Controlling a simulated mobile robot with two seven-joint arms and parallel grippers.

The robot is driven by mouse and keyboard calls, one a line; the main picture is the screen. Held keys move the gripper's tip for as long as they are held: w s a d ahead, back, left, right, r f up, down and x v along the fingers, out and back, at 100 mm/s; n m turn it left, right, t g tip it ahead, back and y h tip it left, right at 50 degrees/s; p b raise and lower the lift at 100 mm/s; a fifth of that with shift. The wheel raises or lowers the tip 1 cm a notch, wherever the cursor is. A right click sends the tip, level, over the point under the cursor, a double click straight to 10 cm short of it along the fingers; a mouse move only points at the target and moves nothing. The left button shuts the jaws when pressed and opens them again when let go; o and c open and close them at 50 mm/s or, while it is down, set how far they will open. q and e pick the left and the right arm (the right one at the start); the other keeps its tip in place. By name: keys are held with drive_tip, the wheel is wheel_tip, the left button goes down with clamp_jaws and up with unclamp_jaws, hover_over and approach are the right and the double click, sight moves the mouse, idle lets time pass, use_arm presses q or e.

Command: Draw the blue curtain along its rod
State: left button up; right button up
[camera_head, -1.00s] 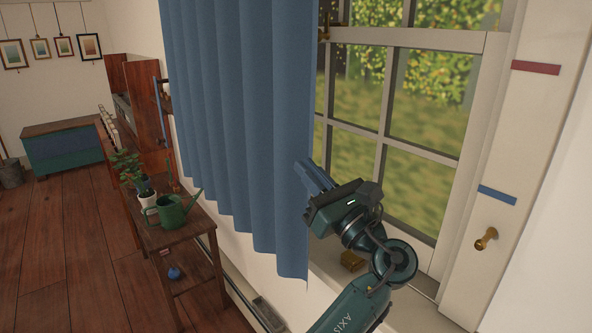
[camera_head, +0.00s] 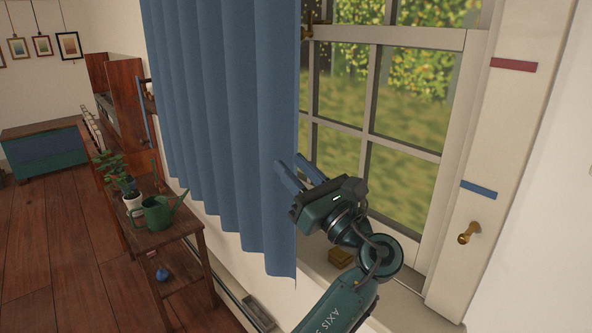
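The blue curtain (camera_head: 220,120) hangs in folds and covers the wall left of the window and reaches the window's left side. Its right edge hangs straight down. I cannot tell whether either finger touches the cloth. The rod is above the picture.
The window (camera_head: 385,110) is uncovered right of the curtain. A blue mark (camera_head: 479,189), a red mark (camera_head: 513,65) and a brass knob (camera_head: 468,233) are on the right frame. A green watering can (camera_head: 160,211) stands on a wooden stand at left.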

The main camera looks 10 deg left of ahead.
drive_tip(key=shift+g+h, duration=0.5)
drive_tip(key=shift+h, duration=0.1)
drive_tip(key=d+r+p, duration=0.1)
drive_tip(key=p, duration=0.3)
drive_tip(key=d+r+p, duration=0.1)
drive_tip(key=r+p, duration=0.1)
drive_tip(key=p, duration=0.2)
drive_tip(key=shift+s+d+r, duration=0.1)
drive_tip(key=shift+s+r, duration=0.05)
drive_tip(key=shift+s, duration=0.2)
